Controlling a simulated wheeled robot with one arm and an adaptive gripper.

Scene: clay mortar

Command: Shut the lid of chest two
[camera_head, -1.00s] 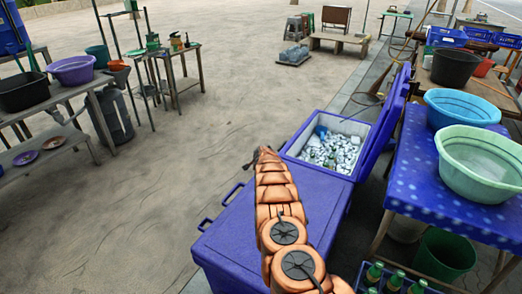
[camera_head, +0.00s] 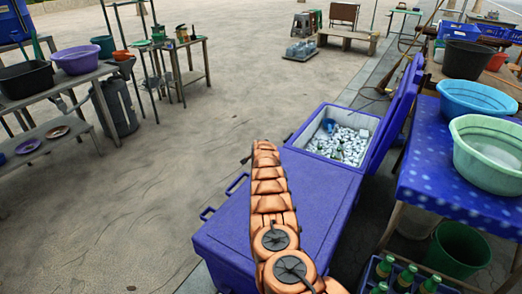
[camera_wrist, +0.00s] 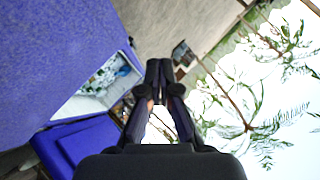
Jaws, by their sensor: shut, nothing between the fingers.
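An open blue chest (camera_head: 292,139) stands just beyond a shut blue chest (camera_head: 222,235). Its raised lid (camera_head: 402,110) leans up on the right side, and white and blue pieces (camera_head: 345,143) lie inside. No label shows which is chest two. In the wrist view, the open chest's pale inside (camera_wrist: 93,104) is at left, with its blue lid (camera_wrist: 85,148) at lower left and a large blue surface (camera_wrist: 60,60) above. My gripper (camera_wrist: 160,66) is shut and empty, apart from the lid. In the head view, my arm hides part of the shut chest, and the fingers are hard to make out.
A blue-clothed table (camera_head: 440,195) with a green basin (camera_head: 490,150) and a blue basin (camera_head: 480,98) stands close at right. A crate of bottles (camera_head: 400,278) is at lower right. A table (camera_head: 85,85) with basins stands at left. The ground between is clear.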

